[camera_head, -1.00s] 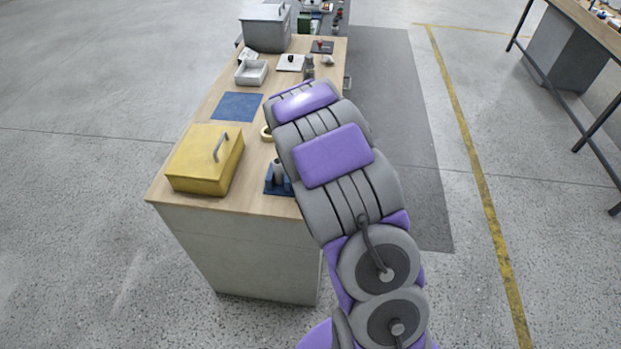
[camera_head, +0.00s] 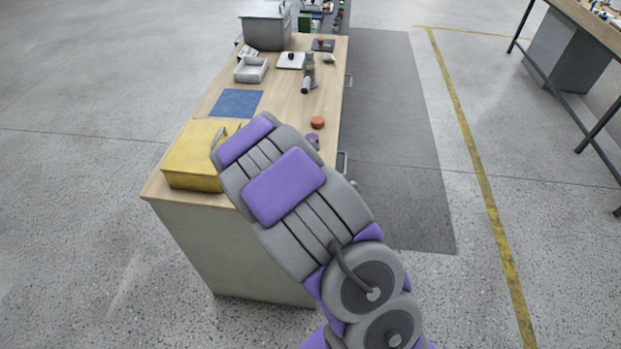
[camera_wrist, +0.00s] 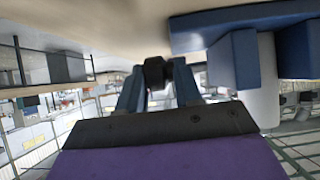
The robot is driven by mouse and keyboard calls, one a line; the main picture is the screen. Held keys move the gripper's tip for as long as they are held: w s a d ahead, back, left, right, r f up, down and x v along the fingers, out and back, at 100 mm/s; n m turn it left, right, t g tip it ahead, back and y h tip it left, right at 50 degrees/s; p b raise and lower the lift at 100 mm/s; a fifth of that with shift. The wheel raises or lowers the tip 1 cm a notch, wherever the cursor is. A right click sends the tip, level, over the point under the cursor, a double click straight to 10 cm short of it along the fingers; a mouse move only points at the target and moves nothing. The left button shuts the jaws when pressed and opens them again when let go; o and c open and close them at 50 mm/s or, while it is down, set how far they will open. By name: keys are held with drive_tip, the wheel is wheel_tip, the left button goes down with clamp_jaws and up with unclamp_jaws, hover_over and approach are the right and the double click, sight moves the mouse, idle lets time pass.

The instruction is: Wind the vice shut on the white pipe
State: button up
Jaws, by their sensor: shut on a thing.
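In the wrist view, which shows the bench upside down along the top, the blue vice (camera_wrist: 210,41) is at the upper right. The white pipe (camera_wrist: 264,100) sits between its two blue jaw blocks. The pipe looks close to both jaws, but I cannot tell whether both press on it. My gripper (camera_wrist: 156,80) has its two blue-grey fingers shut on a dark vice handle knob (camera_wrist: 155,70), left of the jaws. In the head view my arm hides the vice, the pipe and my gripper.
A yellow box (camera_head: 186,165) with a handle stands close to my arm's left. Behind are a blue mat (camera_head: 236,103), a pale tray (camera_head: 250,71) and a grey bin (camera_head: 266,30). An orange cylinder (camera_head: 317,122) stands near the bench's right edge. Floor right of the bench is clear.

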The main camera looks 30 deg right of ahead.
drive_tip(key=shift+s+d+f, duration=0.15)
drive_tip(key=shift+s+f, duration=0.1)
drive_tip(key=shift+s, duration=0.05)
drive_tip(key=o, duration=0.8)
drive_tip(key=shift+d+r, duration=0.1)
drive_tip(key=shift+w+r, duration=0.1)
drive_tip(key=shift+w, duration=0.05)
